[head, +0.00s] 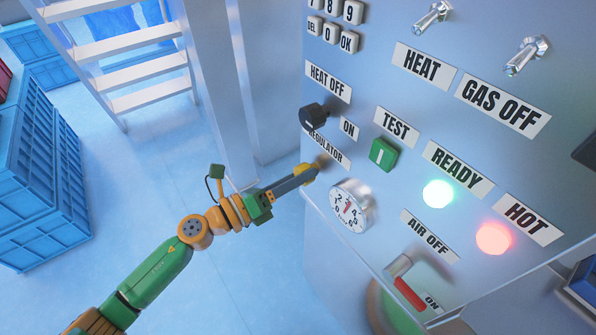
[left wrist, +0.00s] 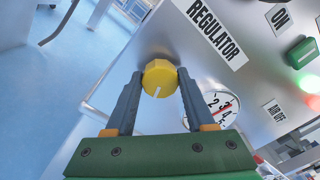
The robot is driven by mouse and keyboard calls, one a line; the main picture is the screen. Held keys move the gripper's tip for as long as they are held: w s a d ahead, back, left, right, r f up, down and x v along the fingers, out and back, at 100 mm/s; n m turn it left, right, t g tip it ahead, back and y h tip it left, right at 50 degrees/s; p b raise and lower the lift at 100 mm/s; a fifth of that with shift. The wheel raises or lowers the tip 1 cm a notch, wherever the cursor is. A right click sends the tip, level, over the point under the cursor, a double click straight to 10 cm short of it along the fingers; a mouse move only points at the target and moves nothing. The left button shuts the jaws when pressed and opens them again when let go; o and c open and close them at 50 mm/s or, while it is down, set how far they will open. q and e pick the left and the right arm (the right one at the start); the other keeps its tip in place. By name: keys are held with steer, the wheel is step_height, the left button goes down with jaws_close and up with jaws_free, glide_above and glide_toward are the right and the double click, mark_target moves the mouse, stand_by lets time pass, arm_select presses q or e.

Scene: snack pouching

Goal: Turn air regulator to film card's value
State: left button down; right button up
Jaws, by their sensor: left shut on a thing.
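The yellow regulator knob (left wrist: 159,78) is on the machine panel under the REGULATOR label (left wrist: 216,31), with a white pointer line on its face. My left gripper (left wrist: 158,85) is shut on the knob, one finger on each side. In the head view the left gripper (head: 309,173) reaches the panel's left edge and partly covers the knob. The round white gauge (head: 350,207) has a red needle and stands right of the knob. It is partly hidden by a finger in the left wrist view (left wrist: 222,106). No film card shows. My right gripper is not in view.
The panel has a black knob (head: 313,117), a green TEST button (head: 383,153), a lit READY lamp (head: 438,193), a lit HOT lamp (head: 493,238) and a red-handled air valve (head: 409,293). Blue crates (head: 42,180) stand at left; the floor between is clear.

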arm_select(q)
steer(key=shift+n+p, duration=0.3)
steer(key=shift+n, duration=0.5)
steer(key=shift+c, duration=1.3)
jaws_free()
steer(key=b+v, duration=0.2)
steer(key=v, duration=0.5)
